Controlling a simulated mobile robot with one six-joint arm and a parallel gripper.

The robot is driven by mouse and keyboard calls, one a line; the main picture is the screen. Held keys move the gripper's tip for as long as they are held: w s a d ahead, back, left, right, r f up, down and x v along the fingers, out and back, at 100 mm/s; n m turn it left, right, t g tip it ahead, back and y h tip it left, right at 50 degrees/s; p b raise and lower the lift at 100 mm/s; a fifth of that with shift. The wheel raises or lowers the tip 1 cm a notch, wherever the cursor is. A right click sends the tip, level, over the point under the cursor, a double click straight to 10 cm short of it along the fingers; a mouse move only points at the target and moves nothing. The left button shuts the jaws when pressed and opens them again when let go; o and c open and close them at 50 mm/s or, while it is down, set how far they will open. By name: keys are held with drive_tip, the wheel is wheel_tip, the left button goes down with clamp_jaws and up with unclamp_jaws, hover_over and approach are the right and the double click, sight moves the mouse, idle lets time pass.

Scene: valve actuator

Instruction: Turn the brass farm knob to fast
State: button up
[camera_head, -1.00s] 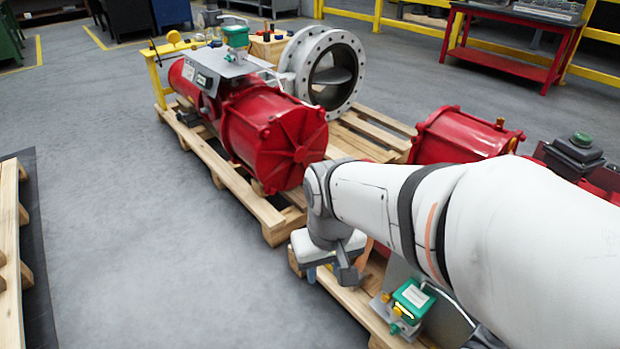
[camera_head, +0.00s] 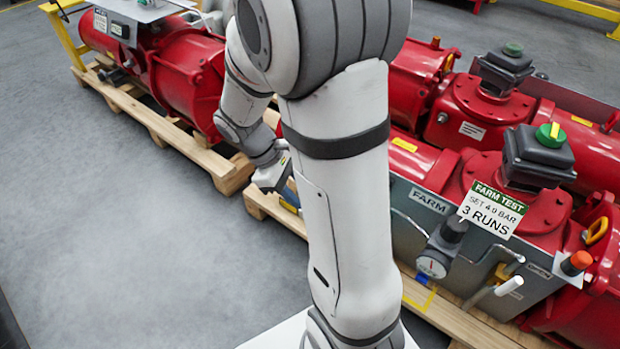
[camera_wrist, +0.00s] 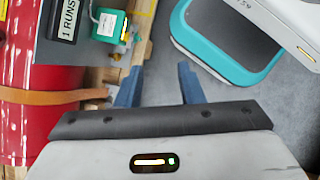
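In the wrist view a green box (camera_wrist: 108,24) with a pale label stands at the top left, and a small brass-yellow part (camera_wrist: 125,36) shows at its right side. I cannot tell whether this part is the farm knob, and no fast mark is readable. My gripper (camera_wrist: 159,84) is open, its two blue fingers apart with nothing between them, below and right of the green box. In the head view my gripper (camera_head: 274,178) is partly hidden by my arm. The FARM panel (camera_head: 428,203) is at the right, with a brass fitting (camera_head: 505,272) low on it.
A dial gauge (camera_head: 433,265), a black knob (camera_head: 454,229) and a FARM TEST sign (camera_head: 492,209) are on the panel. Red actuators (camera_head: 180,85) lie on wooden pallets (camera_head: 200,155). A brown strap (camera_wrist: 55,97) crosses the red body. Grey floor (camera_head: 100,220) is clear at left.

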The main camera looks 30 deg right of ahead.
drive_tip(key=w+d+f+n+t+h+b, duration=0.1)
drive_tip(key=w+d+f+n+h, duration=0.25)
drive_tip(key=f+n, duration=0.8)
drive_tip(key=w+d+f+n+t+h+b, duration=0.15)
drive_tip(key=d+f+n+h, duration=0.45)
drive_tip(key=f, duration=1)
drive_tip(key=w+d+f+n+t+h+b, duration=0.1)
drive_tip(key=w+d+f+n+t+h, duration=0.2)
drive_tip(key=f+n, duration=0.9)
drive_tip(key=shift+m+g+h, duration=0.45)
drive_tip(key=shift+m+g, duration=0.3)
drive_tip(key=d, duration=0.2)
drive_tip(key=d+b, duration=0.1)
drive_tip(key=d, duration=0.1)
drive_tip(key=d+f+b, duration=0.1)
drive_tip(key=d, duration=0.2)
drive_tip(key=shift+s, duration=0.25)
drive_tip(key=shift+r, duration=0.1)
clamp_jaws()
